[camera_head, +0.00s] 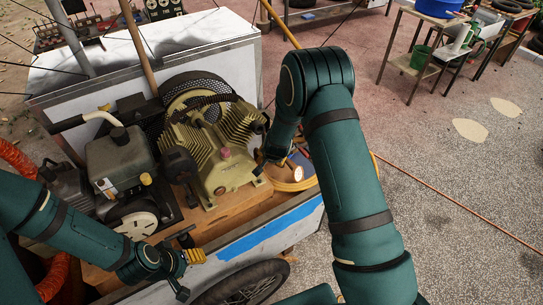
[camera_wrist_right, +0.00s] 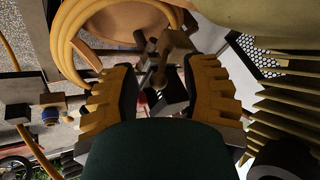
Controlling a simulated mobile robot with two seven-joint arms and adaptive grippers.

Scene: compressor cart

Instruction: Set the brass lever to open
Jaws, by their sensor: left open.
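A brownish lever (camera_wrist_right: 175,45), which looks like the brass lever, shows in the right wrist view just beyond the fingertips, with metal fittings around it. My right gripper (camera_wrist_right: 160,84) has its two yellow ridged fingers spread, with a gap between them and the lever ahead. In the head view my right forearm hides most of that gripper and the lever, beside a pressure gauge (camera_head: 291,170). My left gripper (camera_head: 186,262) is open and empty at the cart's front edge, left of the blue stripe. The lever's exact setting cannot be told.
The ribbed compressor (camera_head: 225,150) and a small engine (camera_head: 120,158) fill the cart (camera_head: 290,222). A coiled yellow hose (camera_wrist_right: 85,30) lies close by the right gripper. A cart wheel (camera_head: 245,285) stands in front.

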